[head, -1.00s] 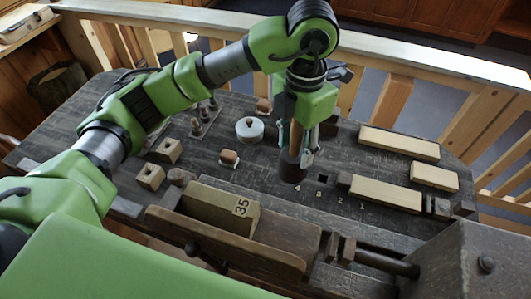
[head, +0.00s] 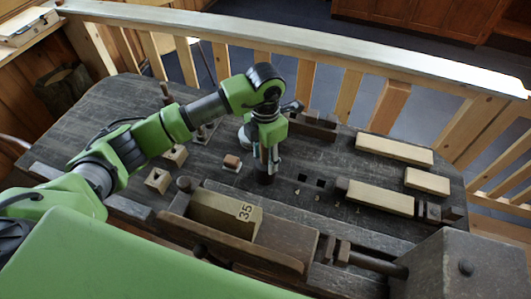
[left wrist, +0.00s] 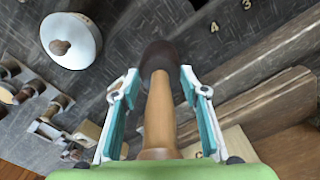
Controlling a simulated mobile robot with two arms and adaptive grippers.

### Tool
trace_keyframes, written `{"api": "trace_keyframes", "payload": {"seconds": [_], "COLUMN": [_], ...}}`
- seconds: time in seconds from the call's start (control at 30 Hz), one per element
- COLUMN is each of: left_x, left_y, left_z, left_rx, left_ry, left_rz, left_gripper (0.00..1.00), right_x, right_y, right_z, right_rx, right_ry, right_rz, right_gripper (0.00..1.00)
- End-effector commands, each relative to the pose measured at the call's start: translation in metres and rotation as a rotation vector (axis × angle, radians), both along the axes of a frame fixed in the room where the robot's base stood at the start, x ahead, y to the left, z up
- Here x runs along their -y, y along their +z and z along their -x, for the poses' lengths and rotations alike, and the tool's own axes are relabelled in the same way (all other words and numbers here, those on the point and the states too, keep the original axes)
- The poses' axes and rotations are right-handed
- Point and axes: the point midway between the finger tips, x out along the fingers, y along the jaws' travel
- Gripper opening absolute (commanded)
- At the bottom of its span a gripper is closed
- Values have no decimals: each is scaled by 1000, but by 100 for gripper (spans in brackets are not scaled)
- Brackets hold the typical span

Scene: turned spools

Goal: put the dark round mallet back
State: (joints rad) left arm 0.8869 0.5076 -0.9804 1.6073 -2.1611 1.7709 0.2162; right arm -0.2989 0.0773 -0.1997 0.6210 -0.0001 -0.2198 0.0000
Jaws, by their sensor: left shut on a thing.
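My left gripper (head: 266,156) is shut on the dark round mallet, gripping its light brown wooden handle. In the left wrist view the handle (left wrist: 160,112) runs between the two fingers (left wrist: 160,88) to the dark round head (left wrist: 158,58) at the far end. In the head view the dark head (head: 265,178) hangs below the fingers, close over the bench; whether it touches the top I cannot tell. The handle is mostly hidden there by the gripper. My right gripper is not in view.
A white round pot with a brown knob (left wrist: 70,40) stands beside the mallet. A small brown block on a pale pad (head: 231,163) is to its left. Square holes (head: 320,183) lie right. The vise with block 35 (head: 226,211) is in front. Pale planks (head: 394,150) lie right.

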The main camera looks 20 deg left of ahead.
Motion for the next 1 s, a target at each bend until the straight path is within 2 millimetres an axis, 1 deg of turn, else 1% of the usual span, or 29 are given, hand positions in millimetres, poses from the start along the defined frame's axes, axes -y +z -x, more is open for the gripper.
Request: {"api": "trace_keyframes", "payload": {"seconds": [0.17,0.3,0.33,0.37,0.4,0.67,0.8,0.83,0.97,1.0], "left_x": [1,1,1,1,1,1,1,1,1,1], "left_y": [0,-5,-3,-3,-3,-3,3,4,24,33], "left_z": [0,0,0,0,0,0,0,-1,-1,-2], "left_rx": [2,2,0,0,0,0,1,3,7,7], "left_ry": [-1,0,0,0,0,0,0,0,-2,-1], "left_rz": [1,1,1,1,1,1,2,2,3,2], "left_gripper": [6,6,48,56,57,57,57,57,57,57], "right_x": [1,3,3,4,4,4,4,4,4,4], "right_y": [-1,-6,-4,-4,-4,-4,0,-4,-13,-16], "right_z": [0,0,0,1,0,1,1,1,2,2], "right_rx": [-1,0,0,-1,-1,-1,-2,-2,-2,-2], "right_ry": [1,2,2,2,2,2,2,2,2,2], "right_rz": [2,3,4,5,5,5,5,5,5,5], "right_gripper": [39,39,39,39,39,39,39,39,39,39]}}
